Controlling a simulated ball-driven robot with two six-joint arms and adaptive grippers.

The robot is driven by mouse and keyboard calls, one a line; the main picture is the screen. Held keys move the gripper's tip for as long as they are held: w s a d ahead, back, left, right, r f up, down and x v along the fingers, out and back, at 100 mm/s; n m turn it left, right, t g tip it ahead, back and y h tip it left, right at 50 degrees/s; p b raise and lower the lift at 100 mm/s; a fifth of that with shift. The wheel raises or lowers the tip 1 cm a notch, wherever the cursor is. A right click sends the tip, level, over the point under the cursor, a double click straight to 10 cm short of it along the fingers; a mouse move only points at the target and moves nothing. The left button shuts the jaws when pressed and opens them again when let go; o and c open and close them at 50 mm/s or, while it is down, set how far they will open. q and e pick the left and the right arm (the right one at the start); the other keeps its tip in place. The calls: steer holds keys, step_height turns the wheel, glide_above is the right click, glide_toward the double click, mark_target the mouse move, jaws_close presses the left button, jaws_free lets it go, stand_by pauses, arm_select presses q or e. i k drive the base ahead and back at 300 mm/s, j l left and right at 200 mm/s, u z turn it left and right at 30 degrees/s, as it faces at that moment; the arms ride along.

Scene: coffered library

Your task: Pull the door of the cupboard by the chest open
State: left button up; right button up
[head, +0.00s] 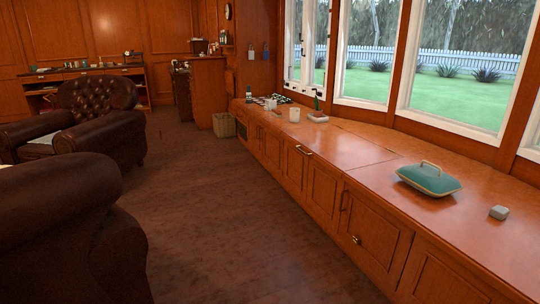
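A long wooden window bench (370,165) with a panelled front runs along the right in the head view. Its front has a panelled cupboard door (380,225), which looks shut. An upright handle (343,200) is at that panel's left edge, and a small brass pull (356,239) is low on it. Farther back, a brass handle (303,150) sits at the top front edge of a seamed, lid-like section (335,148), possibly the chest; I cannot tell for sure. Neither of my grippers is in view.
A green lidded dish (428,179) and a small grey block (499,212) sit on the bench top. Brown leather armchairs (60,230) fill the left. The wooden floor (210,200) between is clear.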

mark_target(272, 143)
steer(key=i, duration=0.8)
steer(key=i+l+u, duration=0.1)
steer(key=i, duration=0.7)
steer(key=i+l+u, duration=0.1)
steer(key=i, duration=0.65)
steer(key=i+j+u, duration=0.2)
steer(key=i, duration=0.9)
steer(key=i+j+u, duration=0.2)
steer(key=i, duration=0.9)
steer(key=i+j+z, duration=0.5)
steer(key=i, duration=0.25)
steer(key=i+j+z, duration=0.5)
steer(key=j, duration=0.35)
steer(key=i, duration=0.1)
